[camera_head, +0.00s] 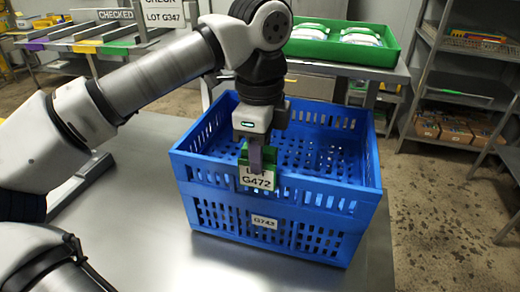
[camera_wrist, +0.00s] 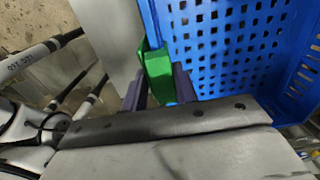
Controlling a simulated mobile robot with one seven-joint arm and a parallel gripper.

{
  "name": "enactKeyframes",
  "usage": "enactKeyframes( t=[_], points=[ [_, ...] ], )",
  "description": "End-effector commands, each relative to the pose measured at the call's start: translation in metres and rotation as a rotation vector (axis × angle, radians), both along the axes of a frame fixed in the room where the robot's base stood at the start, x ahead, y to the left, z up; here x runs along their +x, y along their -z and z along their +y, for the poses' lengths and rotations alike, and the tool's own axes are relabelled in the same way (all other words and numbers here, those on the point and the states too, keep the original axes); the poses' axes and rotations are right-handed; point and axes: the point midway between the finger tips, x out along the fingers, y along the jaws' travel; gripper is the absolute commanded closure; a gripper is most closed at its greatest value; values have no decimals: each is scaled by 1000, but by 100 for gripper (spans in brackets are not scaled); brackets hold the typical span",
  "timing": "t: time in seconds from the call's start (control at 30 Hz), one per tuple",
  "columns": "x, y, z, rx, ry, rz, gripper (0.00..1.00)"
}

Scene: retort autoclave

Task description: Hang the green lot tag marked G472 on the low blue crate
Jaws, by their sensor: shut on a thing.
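The blue crate (camera_head: 330,216) stands on the steel table, empty as far as I can see, with a small label G743 (camera_head: 265,221) on its front wall. The green lot tag (camera_head: 257,176) has a white face reading LOT G472 and lies against the crate's front wall at the rim, left of the middle. My gripper (camera_head: 255,156) points down and is shut on the tag's top. In the wrist view the green tag (camera_wrist: 158,76) sits between my fingers (camera_wrist: 155,88) beside the crate wall (camera_wrist: 230,45).
A green tray (camera_head: 340,50) with white packs stands on a bench behind the crate. A rack with a CHECKED sign (camera_head: 116,14) and coloured tags is at the back left. Shelves (camera_head: 470,70) stand at the right. The steel table (camera_head: 150,240) is bare left of the crate.

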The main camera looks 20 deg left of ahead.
Motion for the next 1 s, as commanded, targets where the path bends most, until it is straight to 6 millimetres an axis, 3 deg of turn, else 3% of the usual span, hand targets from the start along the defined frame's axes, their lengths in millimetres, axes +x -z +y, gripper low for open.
enactKeyframes(
  t=[1.0],
  points=[
    [0,18,0,0,0,0,78]
  ],
)
